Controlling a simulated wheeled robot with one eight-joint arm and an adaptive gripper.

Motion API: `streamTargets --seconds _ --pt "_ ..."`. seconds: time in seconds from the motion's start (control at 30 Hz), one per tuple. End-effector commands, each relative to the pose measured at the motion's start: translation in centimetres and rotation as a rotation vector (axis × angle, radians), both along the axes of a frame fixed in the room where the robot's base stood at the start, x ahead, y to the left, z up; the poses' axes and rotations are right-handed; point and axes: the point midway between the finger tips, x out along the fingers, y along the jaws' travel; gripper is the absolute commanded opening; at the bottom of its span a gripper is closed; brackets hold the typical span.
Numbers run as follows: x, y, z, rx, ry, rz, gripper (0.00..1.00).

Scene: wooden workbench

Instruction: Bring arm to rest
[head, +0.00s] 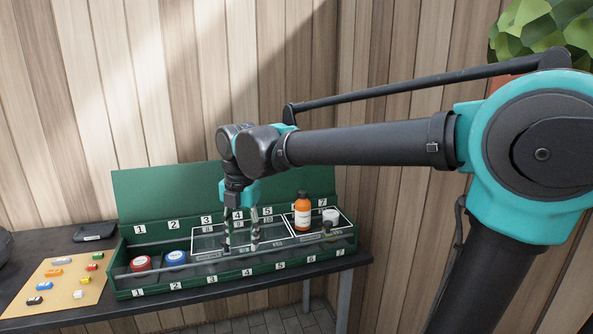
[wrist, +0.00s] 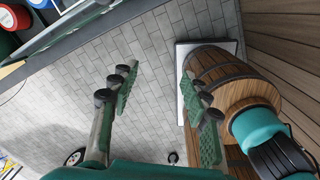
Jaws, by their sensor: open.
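My gripper (head: 241,246) hangs pointing down in the head view, seen in front of the green numbered box (head: 205,287). In the wrist view my gripper (wrist: 163,92) has its two green-padded fingers spread apart, with nothing between them. Grey paved floor (wrist: 155,60) shows beyond the fingers, so my gripper is out past the bench's edge rather than over the box. My arm stretches across the head view from the right.
The box, on the dark bench (head: 185,306), holds a red-labelled tin (head: 141,264), a blue-labelled tin (head: 176,258) and an orange bottle (head: 302,212). A board (head: 62,283) with several small coloured pieces lies left. A wooden barrel (wrist: 222,66) stands below.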

Motion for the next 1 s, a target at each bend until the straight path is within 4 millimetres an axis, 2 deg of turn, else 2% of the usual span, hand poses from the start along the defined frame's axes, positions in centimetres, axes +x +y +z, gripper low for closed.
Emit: streamTargets --seconds 0.17,0.3,0.43,0.57,0.7,0.83,1.0 --pt "2.0 -5.3 -3.4 0.047 -0.016 -0.397 0.47" --pt "2.9 -11.2 -7.1 0.109 -0.028 -0.845 0.47" --pt "2.9 -16.6 -10.5 0.181 -0.037 -1.269 0.47" --pt "1.7 -21.8 -13.7 0.264 -0.039 -1.690 0.47" --pt "-0.4 -26.7 -17.0 0.371 -0.035 -2.129 0.47" --pt "-2.6 -30.0 -19.4 0.468 -0.024 -2.463 0.47" --pt "-4.5 -32.1 -21.2 0.555 -0.008 -2.716 0.47"
